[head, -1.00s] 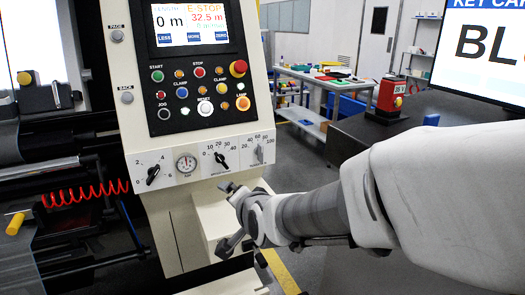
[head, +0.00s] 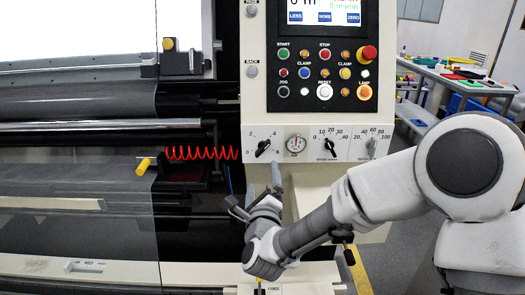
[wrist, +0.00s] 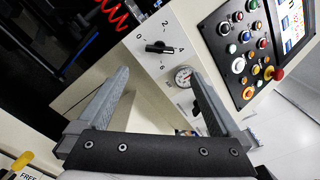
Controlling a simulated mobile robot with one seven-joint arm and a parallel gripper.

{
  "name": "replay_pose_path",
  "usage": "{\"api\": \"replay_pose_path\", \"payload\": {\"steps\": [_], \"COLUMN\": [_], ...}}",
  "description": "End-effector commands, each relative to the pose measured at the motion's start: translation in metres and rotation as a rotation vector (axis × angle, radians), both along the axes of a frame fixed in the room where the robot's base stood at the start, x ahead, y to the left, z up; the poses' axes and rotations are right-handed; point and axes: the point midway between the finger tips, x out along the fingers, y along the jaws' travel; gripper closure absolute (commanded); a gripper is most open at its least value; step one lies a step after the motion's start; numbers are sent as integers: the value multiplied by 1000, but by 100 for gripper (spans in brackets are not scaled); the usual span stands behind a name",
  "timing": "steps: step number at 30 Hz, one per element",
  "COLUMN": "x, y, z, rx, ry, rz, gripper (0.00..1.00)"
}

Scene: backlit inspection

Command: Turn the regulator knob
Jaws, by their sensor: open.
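The regulator knob (head: 263,148) is a black bar knob on the white lower panel, with a 0-to-6 scale around it. Its bar is tilted, lower left to upper right; which end is the pointer is unclear. The round gauge (head: 296,145) sits just right of it. My gripper (head: 256,191) is open and empty, just below the knob and apart from it. In the wrist view the knob (wrist: 158,47) shows beyond and between the tips of my gripper (wrist: 160,76). Nothing hides the knob.
Two more dial knobs, one (head: 330,146) near the gauge, sit right on the same panel. The button panel (head: 322,75) with a red stop button (head: 368,53) is above. A red coiled hose (head: 200,153) hangs left of the knob. A yellow handle (head: 143,166) is farther left.

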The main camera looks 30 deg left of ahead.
Motion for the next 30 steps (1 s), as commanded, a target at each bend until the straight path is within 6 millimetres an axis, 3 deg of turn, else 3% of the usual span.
{"api": "replay_pose_path", "payload": {"steps": [18,30], "x": [97,131], "y": [53,71], "z": [0,0], "rx": [-2,-4], "ry": [-1,-1], "rz": [-1,0], "gripper": [0,0]}}
